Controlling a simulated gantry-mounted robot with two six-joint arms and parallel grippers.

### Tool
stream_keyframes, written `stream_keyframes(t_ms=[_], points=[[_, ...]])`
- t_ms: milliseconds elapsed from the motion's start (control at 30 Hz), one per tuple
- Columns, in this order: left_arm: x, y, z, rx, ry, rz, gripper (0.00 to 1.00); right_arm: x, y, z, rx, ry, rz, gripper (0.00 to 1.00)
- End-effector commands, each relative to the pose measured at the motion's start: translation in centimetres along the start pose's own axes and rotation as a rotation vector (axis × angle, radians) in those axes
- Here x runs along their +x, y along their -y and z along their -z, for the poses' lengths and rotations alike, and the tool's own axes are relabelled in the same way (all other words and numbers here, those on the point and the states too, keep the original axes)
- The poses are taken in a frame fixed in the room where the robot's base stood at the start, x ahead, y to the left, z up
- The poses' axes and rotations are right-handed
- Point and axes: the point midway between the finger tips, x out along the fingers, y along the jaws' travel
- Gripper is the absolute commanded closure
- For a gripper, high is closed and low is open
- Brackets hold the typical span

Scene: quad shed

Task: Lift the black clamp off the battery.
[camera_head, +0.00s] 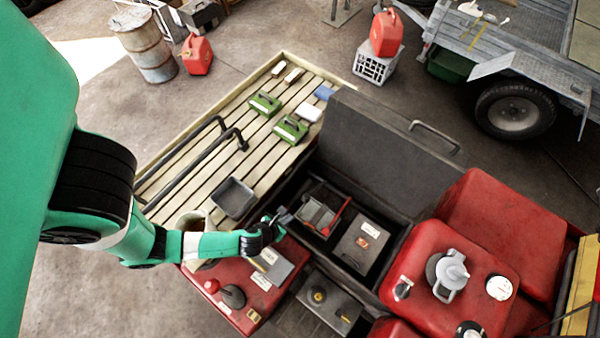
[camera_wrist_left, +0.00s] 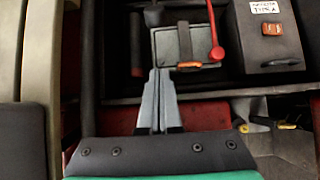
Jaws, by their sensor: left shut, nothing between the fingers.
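A grey battery (camera_head: 314,217) sits in the open black box; it also shows in the left wrist view (camera_wrist_left: 204,44). A black clamp (camera_wrist_left: 185,42) runs across the top of the battery like a strap, with an orange piece at its near end. A red cable or lever (camera_wrist_left: 214,32) lies along the battery's right side. My left gripper (camera_head: 284,216) is shut and empty at the box's near left edge. In the left wrist view its fingertips (camera_wrist_left: 159,72) are together at the battery's near left corner, apart from the clamp. My right gripper is not in view.
The box's walls and raised lid (camera_head: 385,150) surround the battery. A dark grey case (camera_head: 362,245) sits close on its right. A slatted rack (camera_head: 190,165) with bars, a tray (camera_head: 234,198) and green cases (camera_head: 290,129) lies left. Red tanks (camera_head: 440,275) stand at the right.

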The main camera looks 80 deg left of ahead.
Motion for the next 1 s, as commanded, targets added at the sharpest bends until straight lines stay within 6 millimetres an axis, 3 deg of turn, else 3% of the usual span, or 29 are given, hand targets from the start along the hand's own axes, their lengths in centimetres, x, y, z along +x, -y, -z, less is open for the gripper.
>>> stream_keyframes(t_ms=[400, 433, 500, 633, 1000], points=[[9.1, -0.1, 0.2, -0.006, 0.0, -0.004, 1.0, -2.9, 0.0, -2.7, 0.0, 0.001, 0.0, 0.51], [9.3, -0.1, -0.1, -0.008, 0.002, -0.003, 1.0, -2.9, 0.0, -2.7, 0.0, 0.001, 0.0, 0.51], [7.9, -0.1, -1.9, -0.007, 0.002, -0.002, 1.0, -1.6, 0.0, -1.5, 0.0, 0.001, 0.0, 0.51], [7.5, -0.1, -3.3, -0.005, 0.002, -0.001, 1.0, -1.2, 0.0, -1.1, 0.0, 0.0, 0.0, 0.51], [7.4, -0.1, -3.8, -0.004, 0.0, -0.001, 1.0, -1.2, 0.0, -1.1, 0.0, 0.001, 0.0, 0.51]])
